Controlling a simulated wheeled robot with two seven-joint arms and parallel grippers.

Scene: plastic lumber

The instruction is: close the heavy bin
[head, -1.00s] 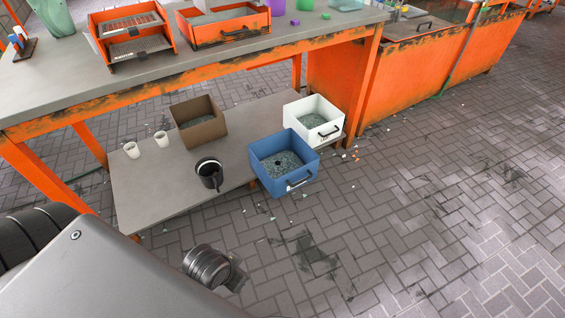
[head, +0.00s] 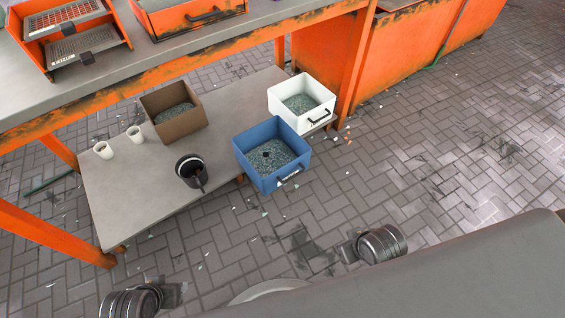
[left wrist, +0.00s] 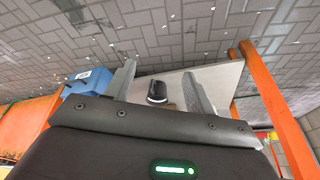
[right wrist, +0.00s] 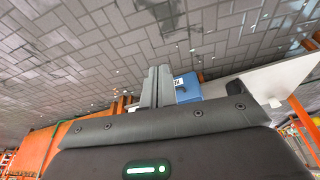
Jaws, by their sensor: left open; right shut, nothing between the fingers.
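Three open-topped bins with grey-green granules inside sit at the lower shelf (head: 120,195). The blue bin (head: 262,172) juts out past the shelf's front edge, its handle facing outward. The white bin (head: 315,115) is behind it at the shelf's right end. The brown bin (head: 181,133) stands further left. I cannot tell which is the heavy one. My left gripper (left wrist: 160,82) is open and empty, with the blue bin (left wrist: 88,82) beyond it to the left. My right gripper (right wrist: 157,84) is shut and empty; the blue bin (right wrist: 187,88) shows beyond it. Both look apart from the bins.
An orange cabinet (head: 400,50) is at the back right. The brick floor in front of the bins is open.

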